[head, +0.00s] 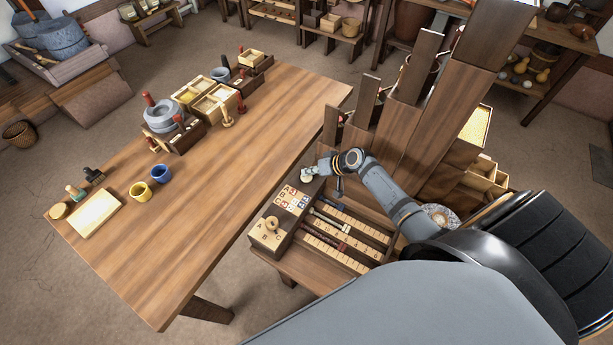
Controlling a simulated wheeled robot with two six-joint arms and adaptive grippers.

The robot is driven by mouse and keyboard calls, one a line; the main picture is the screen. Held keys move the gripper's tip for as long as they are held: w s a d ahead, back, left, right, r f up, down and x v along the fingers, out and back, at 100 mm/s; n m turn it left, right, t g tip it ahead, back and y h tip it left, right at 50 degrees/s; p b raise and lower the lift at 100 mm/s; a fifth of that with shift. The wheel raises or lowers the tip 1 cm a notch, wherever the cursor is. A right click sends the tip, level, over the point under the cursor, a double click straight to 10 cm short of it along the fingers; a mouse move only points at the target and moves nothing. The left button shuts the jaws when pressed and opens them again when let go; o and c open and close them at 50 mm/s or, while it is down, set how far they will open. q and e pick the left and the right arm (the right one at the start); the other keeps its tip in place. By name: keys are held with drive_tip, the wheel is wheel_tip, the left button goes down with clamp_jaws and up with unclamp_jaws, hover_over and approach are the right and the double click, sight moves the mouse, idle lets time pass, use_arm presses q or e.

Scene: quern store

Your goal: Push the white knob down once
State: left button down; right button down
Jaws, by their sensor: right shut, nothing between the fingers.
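A small pale, whitish knob-like piece (308,174) shows at the far left corner of the wooden panel unit, beyond the lettered tiles. I take it for the white knob, but it is too small to be sure. My right gripper (326,168) is shut and empty, just to the right of this piece. Whether it touches the piece I cannot tell. The gripper and wrist hide part of the panel behind them. My left gripper is not in view.
Tall wooden posts (408,135) stand behind. The long table (215,190) to the left has a wide bare middle, with cups, boxes and a quern on it.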

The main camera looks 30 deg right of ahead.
sight(309, 177)
drive_tip(key=shift+f+b, duration=0.75)
drive_tip(key=shift+f, duration=0.15)
idle(0.5)
drive_tip(key=shift+r, duration=0.15)
drive_tip(key=shift+r+p, duration=1.15)
wheel_tip(309, 177, up, 5)
drive_tip(key=p, duration=0.4)
drive_tip(key=shift+r+p, duration=0.1)
drive_tip(key=shift+p, duration=0.2)
idle(0.4)
